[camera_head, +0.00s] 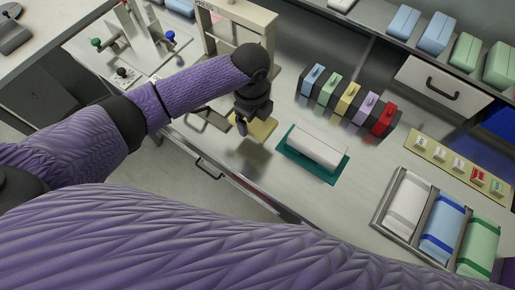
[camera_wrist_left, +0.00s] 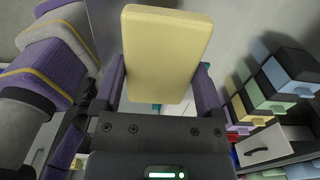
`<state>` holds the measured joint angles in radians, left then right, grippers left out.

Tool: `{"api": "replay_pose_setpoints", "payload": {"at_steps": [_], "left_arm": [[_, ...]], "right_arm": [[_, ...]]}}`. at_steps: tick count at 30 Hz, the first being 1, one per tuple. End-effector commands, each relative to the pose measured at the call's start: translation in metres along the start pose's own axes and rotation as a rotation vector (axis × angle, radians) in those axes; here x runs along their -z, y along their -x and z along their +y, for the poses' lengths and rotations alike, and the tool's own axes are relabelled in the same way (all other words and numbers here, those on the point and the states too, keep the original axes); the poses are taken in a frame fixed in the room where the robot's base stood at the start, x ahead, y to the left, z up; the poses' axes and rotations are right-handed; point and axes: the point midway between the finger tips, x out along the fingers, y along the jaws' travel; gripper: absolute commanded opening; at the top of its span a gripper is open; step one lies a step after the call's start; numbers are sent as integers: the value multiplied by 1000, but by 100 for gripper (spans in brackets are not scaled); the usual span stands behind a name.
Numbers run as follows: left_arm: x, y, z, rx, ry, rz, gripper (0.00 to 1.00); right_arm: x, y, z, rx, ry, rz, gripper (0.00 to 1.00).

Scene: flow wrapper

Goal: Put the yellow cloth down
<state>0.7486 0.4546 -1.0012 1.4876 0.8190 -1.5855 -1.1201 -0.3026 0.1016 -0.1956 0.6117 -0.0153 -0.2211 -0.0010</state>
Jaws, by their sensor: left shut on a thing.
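The yellow cloth (camera_head: 263,129) is a flat, rounded rectangular pad. It shows large and face-on in the left wrist view (camera_wrist_left: 166,50). My left gripper (camera_head: 242,124) is shut on it, with one finger on each side in the wrist view (camera_wrist_left: 160,98). The gripper points down over the steel worktop (camera_head: 262,175), left of the teal mat. Whether the cloth touches the worktop or is held just above it, I cannot tell. Part of the cloth is hidden behind the gripper in the head view. My right gripper is not in view.
A white block (camera_head: 315,144) lies on the teal mat (camera_head: 298,176) to the right. A row of several coloured blocks in black holders (camera_head: 350,101) stands behind. A beige frame (camera_head: 262,20) stands close behind the gripper. A tray (camera_head: 377,222) with folded cloths is at the right.

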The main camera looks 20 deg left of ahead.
Motion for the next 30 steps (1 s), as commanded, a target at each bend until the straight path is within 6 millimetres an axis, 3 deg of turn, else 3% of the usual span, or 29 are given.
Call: {"api": "replay_pose_setpoints", "payload": {"at_steps": [1, 3, 12, 21, 22, 24, 30], "left_arm": [[0, -18, 1, -5, 2, 1, 34], [0, -31, 1, -4, 1, 0, 34], [0, -78, 1, -4, 1, 0, 34], [0, -78, 1, -1, 1, 0, 34], [0, -78, 1, 0, 1, 0, 91], [0, -77, 1, 0, 1, 0, 100], [0, -76, 1, 0, 1, -1, 100]], "right_arm": [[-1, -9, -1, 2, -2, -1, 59], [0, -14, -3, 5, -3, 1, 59], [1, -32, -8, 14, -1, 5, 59], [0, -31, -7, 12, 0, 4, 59], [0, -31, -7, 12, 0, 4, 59], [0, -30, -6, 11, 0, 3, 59], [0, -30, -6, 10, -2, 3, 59]]}}
